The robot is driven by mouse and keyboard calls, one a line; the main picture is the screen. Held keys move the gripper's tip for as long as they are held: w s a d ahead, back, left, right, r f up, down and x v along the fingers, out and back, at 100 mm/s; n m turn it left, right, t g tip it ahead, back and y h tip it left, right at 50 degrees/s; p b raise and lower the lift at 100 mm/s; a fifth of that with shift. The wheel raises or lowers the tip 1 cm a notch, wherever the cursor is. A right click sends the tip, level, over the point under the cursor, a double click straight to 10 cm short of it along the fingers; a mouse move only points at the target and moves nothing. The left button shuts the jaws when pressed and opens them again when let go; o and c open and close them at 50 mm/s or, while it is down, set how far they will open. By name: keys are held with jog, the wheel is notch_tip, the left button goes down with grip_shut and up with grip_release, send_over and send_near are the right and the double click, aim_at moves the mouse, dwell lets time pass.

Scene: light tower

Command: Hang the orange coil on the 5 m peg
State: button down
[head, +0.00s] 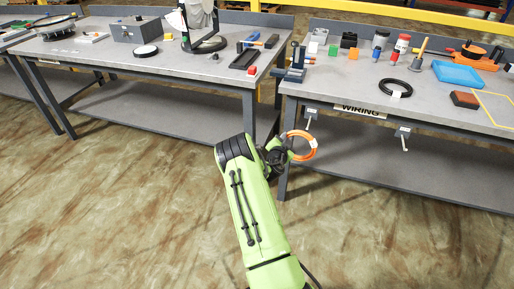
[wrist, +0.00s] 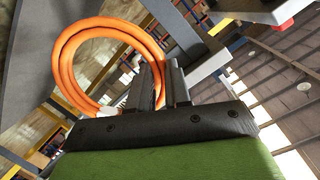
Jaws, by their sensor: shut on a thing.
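My gripper (head: 284,151) is shut on the orange coil (head: 316,148) and holds it in the air in front of the wiring table, near its left front leg. In the wrist view the coil (wrist: 62,65) is a ring of several turns, gripped on one side between the fingers (wrist: 162,78), with most of it to the left. Two pegs show under the table's front edge, a left peg (head: 309,121) and a right peg (head: 403,143), each with a small white tag. The tags are too small to read. The coil is below the left peg in the picture; contact cannot be told.
The wiring table (head: 340,93) carries a black coil (head: 384,88), a blue tray (head: 458,74) and other items. Its WIRING sign (head: 360,111) is between the pegs. A second table (head: 205,70) stands to the left, with a gap between them. The floor in front is clear.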

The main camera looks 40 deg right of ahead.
jog(key=shift+s+d+f+n+t, duration=0.4)
jog(key=shift+s+d+f+t, duration=0.1)
jog(key=shift+s+d+t, duration=0.15)
jog(key=shift+w, duration=0.1)
jog(key=s+f+x, duration=0.1)
jog(key=x, duration=1.2)
dwell(0.5)
jog(key=shift+d+f, duration=0.15)
jog(key=shift+f, duration=0.05)
dwell(0.3)
